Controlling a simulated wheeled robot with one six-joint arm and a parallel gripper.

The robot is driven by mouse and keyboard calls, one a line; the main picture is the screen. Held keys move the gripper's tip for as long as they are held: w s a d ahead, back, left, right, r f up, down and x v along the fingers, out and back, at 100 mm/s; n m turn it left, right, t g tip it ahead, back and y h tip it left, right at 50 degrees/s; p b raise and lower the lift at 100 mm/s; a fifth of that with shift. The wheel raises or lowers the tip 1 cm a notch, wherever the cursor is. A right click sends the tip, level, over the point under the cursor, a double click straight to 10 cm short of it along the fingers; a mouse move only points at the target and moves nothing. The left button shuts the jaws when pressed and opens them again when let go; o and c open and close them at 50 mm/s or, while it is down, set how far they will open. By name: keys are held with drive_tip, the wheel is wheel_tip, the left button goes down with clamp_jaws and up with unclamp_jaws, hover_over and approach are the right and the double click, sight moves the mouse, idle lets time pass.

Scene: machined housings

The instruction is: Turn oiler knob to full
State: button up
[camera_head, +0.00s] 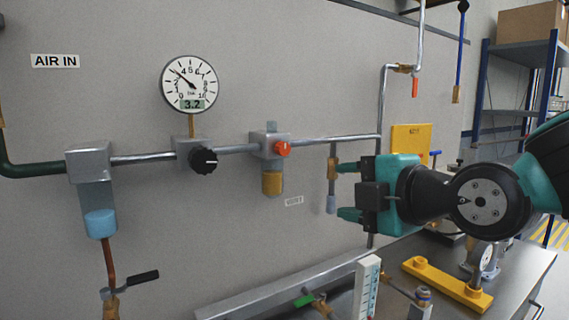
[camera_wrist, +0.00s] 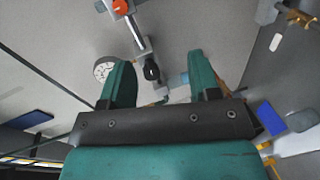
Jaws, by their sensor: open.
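The oiler is a grey block (camera_head: 268,144) on the wall pipe, with an amber bowl (camera_head: 272,183) below it. Its orange-red knob (camera_head: 283,148) faces out from the front; any mark showing its setting is too small to read. An orange-red knob (camera_wrist: 121,6) also shows at the top edge of the wrist view. My gripper (camera_head: 345,190) is open and empty, to the right of the oiler and apart from it. In the wrist view, its two fingers (camera_wrist: 158,64) stand apart with a black knob (camera_wrist: 151,72) seen between them.
A black regulator knob (camera_head: 203,160) and a round gauge (camera_head: 189,84) reading 3.2 are left of the oiler. A drop pipe with a brass fitting (camera_head: 332,168) hangs between oiler and gripper. A bench (camera_head: 500,275) with fittings stands below right.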

wheel_tip(320, 180, up, 2)
drive_tip(key=w+n+t, duration=0.2)
drive_tip(key=n, duration=0.1)
drive_tip(key=p, duration=0.6)
approach(285, 150)
drive_tip(key=shift+n+t+y, duration=0.3)
drive_tip(key=shift+t+y, duration=0.1)
drive_tip(key=x, duration=0.8)
drive_tip(key=shift+w+f, duration=0.15)
drive_tip(key=shift+f, duration=0.2)
drive_tip(key=shift+x, duration=0.8)
drive_tip(key=shift+f, duration=0.1)
drive_tip(key=shift+c, duration=0.2)
drive_tip(key=c, duration=0.9)
